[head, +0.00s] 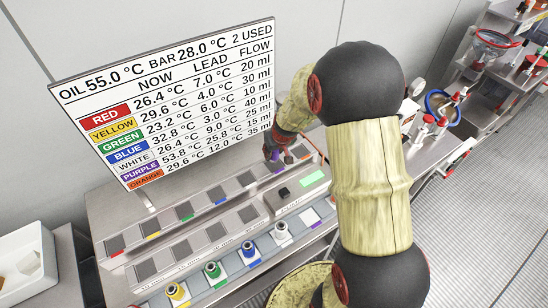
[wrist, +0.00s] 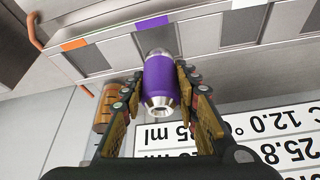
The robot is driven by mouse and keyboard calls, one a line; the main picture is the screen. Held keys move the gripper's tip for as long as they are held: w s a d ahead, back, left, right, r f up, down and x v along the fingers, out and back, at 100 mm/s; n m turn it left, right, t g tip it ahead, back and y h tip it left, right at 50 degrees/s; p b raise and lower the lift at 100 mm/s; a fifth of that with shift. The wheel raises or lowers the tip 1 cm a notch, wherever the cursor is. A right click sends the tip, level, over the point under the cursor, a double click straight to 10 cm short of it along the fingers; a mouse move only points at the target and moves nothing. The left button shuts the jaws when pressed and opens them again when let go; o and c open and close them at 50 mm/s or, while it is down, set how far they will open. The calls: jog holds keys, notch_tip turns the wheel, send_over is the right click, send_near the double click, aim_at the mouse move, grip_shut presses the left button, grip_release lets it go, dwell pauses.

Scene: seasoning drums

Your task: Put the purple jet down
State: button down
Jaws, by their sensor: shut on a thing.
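The purple jet (wrist: 158,84), a purple cylinder with silver ends, sits between the fingers of my gripper (wrist: 161,92) in the wrist view. The fingers are shut on its sides. In the head view my gripper (head: 279,155) is over the back right of the steel bench, in front of the board's lower right corner; the jet is small and hard to make out there. In the wrist view a purple tag (wrist: 152,22) is on the bench edge just beyond the jet. Whether the jet touches the bench cannot be told.
Yellow (head: 178,292), green (head: 213,271), blue (head: 250,252) and white (head: 281,232) jets stand in the front row, with a purple tag (head: 316,222) to their right. A box with a green display (head: 313,180) is near my gripper. The readings board (head: 170,100) stands behind.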

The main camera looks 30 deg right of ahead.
aim_at(274, 157)
jog(key=shift+f+b, duration=0.35)
jog(key=shift+f, duration=1.2)
jog(key=shift+f, duration=0.2)
jog(key=c, duration=1.4)
grip_release()
jog(key=shift+o, duration=0.3)
